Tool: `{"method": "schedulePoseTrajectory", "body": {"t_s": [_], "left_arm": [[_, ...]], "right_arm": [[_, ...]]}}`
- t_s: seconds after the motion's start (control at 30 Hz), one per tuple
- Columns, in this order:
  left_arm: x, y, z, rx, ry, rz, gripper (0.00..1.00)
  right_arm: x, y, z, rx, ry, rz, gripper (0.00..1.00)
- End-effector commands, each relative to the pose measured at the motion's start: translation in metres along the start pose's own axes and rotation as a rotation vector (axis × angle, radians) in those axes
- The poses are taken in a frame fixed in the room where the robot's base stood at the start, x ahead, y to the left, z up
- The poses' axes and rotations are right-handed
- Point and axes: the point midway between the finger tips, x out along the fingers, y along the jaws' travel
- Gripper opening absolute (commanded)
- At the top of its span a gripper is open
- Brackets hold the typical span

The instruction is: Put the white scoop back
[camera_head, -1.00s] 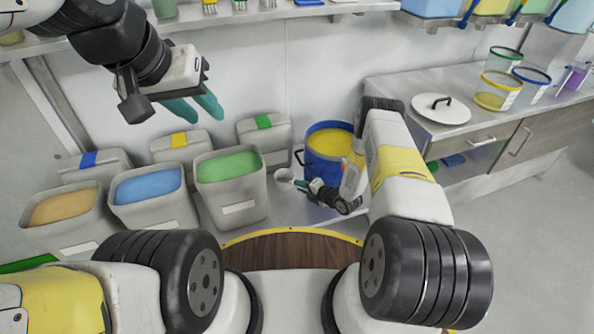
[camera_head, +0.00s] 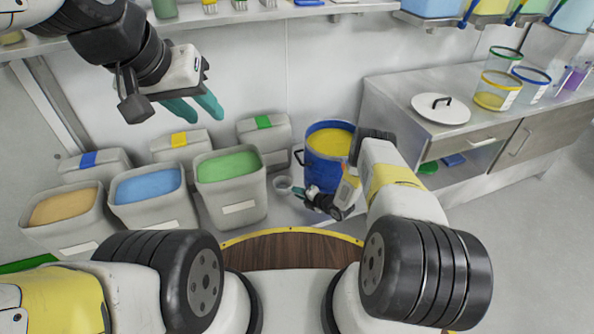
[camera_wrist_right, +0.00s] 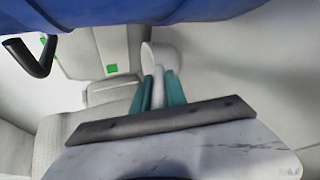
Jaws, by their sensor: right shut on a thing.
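The white scoop (camera_head: 283,184) is held low between the green-filled bin and the blue drum. In the right wrist view its round cup (camera_wrist_right: 161,56) points away from me and its handle lies between the teal fingers. My right gripper (camera_head: 298,192) is shut on that handle; its fingers also show in the wrist view (camera_wrist_right: 158,92). My left gripper (camera_head: 196,108) is empty, its teal fingers apart, high above the bins.
A blue drum (camera_head: 328,172) with yellow contents stands beside my right gripper. Bins with green (camera_head: 233,199), blue (camera_head: 155,208) and orange (camera_head: 68,222) contents stand left, lidded bins behind them. A counter (camera_head: 440,82) at right holds a white lid (camera_head: 441,109) and clear tubs.

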Motion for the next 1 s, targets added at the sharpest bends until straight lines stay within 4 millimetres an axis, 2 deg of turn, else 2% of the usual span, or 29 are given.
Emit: {"method": "schedulePoseTrajectory", "body": {"t_s": [0.07,0.1,0.2,0.53,0.63,0.77,1.0], "left_arm": [[0.0,0.0,0.0,0.0,0.0,0.0,0.34],[0.0,0.0,0.0,0.0,0.0,0.0,0.34],[0.0,0.0,0.0,0.0,0.0,0.0,0.34],[0.0,0.0,0.0,0.0,0.0,0.0,0.34],[0.0,0.0,0.0,0.0,0.0,0.0,0.34],[0.0,0.0,0.0,0.0,0.0,0.0,0.34],[0.0,0.0,0.0,0.0,0.0,0.0,0.34]], "right_arm": [[0.001,-0.001,0.0,0.0,0.0,0.001,0.0],[0.001,-0.002,0.0,0.0,0.0,0.0,0.2],[0.001,-0.002,0.0,0.0,0.0,0.0,0.39],[0.0,-0.001,0.0,0.0,0.0,0.0,0.39],[-0.006,0.0,0.001,0.0,-0.001,-0.001,0.39],[-0.026,0.001,0.001,0.002,-0.002,-0.001,0.39],[-0.08,0.0,0.001,0.002,-0.002,-0.002,0.39]]}}
